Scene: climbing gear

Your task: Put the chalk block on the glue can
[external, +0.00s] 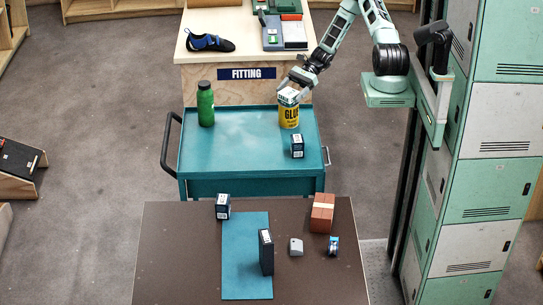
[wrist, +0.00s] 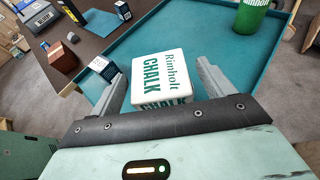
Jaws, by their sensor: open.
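The chalk block (external: 288,96), white with green lettering, sits on top of the yellow glue can (external: 289,116), which stands upright on the teal trolley top. My gripper (external: 297,82) is just above the block at the can. In the wrist view my gripper (wrist: 163,66) is open, with one finger on each side of the chalk block (wrist: 160,78). Gaps show between the fingers and the block. The can is hidden below the block in the wrist view.
A green bottle (external: 205,104) stands left on the trolley (external: 240,150). A small dark box (external: 297,146) stands in front of the can. The brown table (external: 180,265) holds several boxes and small items. Green and white lockers (external: 485,150) rise at the right.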

